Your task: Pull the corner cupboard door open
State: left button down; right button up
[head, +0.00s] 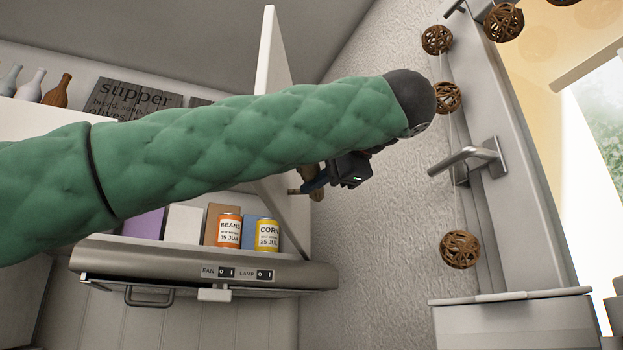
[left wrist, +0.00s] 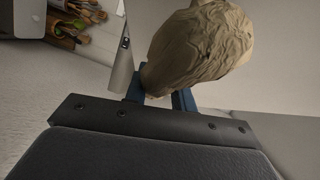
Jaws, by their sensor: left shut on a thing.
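The cupboard door (head: 272,60) is a pale panel seen nearly edge-on, standing out from the cupboard front, with the shelf inside showing. Its driftwood handle (head: 316,193) is a brown knob on the door's right side, mostly hidden by my gripper in the head view. It shows large and rough in the left wrist view (left wrist: 200,45). My left gripper (head: 314,183) is shut on the handle, with its blue fingers (left wrist: 160,95) on either side of it. My green-sleeved left arm covers the middle of the door. My right gripper is not in view.
A range hood (head: 190,268) juts out below the cupboard. Cans of beans (head: 229,230) and corn (head: 267,234) stand inside. A textured wall (head: 370,220) is right of the door. A window handle (head: 465,158) and hanging wicker balls (head: 460,249) are farther right.

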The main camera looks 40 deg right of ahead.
pick_arm(q)
jog(key=shift+s+d, duration=0.1)
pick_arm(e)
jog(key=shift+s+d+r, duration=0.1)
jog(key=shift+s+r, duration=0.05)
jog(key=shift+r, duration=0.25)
pick_arm(q)
jog(key=c, duration=1.2)
grip_release()
jog(key=shift+o, duration=0.2)
